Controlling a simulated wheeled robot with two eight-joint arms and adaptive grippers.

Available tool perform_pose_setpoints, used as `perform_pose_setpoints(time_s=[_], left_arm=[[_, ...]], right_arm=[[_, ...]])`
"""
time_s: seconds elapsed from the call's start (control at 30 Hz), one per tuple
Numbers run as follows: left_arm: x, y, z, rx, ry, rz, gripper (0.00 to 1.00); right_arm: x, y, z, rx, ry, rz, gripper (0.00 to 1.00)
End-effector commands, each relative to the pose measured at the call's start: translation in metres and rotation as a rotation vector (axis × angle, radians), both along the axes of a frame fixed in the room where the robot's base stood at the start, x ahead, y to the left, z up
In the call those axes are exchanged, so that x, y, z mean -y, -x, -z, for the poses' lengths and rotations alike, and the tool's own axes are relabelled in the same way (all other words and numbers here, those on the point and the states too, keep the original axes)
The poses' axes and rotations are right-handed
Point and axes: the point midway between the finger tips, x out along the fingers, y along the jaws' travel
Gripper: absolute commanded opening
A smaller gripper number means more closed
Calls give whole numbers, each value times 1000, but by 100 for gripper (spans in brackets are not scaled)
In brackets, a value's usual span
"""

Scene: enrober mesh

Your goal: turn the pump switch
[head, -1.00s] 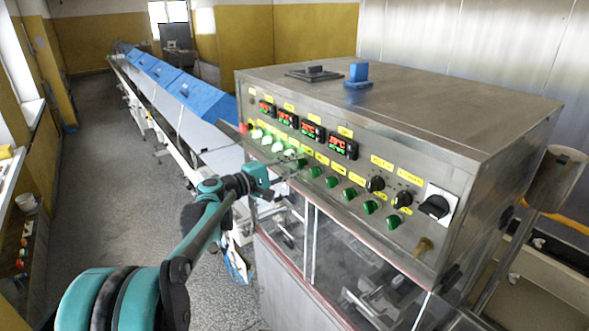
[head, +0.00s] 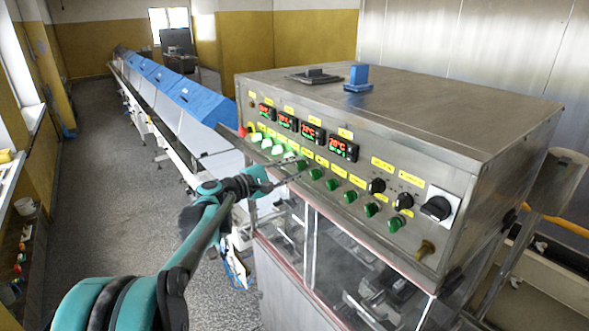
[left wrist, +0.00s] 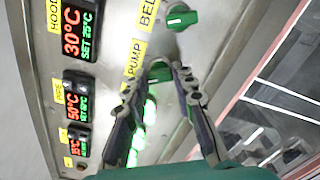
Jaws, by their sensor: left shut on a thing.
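The pump switch (left wrist: 160,71) is a green knob beside the yellow PUMP label (left wrist: 132,72) in the left wrist view. My left gripper (left wrist: 158,80) has its two dark fingers on either side of this knob and is shut on it; the fingers hide part of it. In the head view my left gripper (head: 296,171) reaches from the left to the row of green switches on the steel control panel (head: 420,222), and the pump switch is hard to make out there. My right gripper is not in view.
The green BELT switch (left wrist: 181,17) sits close to the pump switch. Lit switches (head: 266,143) are on its other side, with red temperature displays (head: 312,132) above. Black knobs (head: 403,200) are farther right. Clear panels (head: 335,258) lie below.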

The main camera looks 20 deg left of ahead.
Motion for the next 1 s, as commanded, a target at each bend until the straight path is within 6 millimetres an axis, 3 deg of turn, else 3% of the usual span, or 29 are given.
perform_pose_setpoints(time_s=[0.13,0.17,0.23,0.63,1.0], left_arm=[[0,1,2,-1,-2,2,0],[0,1,2,-1,-2,2,31],[0,0,1,-1,-2,2,47],[-5,6,0,0,-1,-1,47],[-52,65,1,0,-2,-4,47]], right_arm=[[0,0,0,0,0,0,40],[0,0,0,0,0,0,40],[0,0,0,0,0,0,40],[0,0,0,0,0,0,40],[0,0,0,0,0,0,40]])
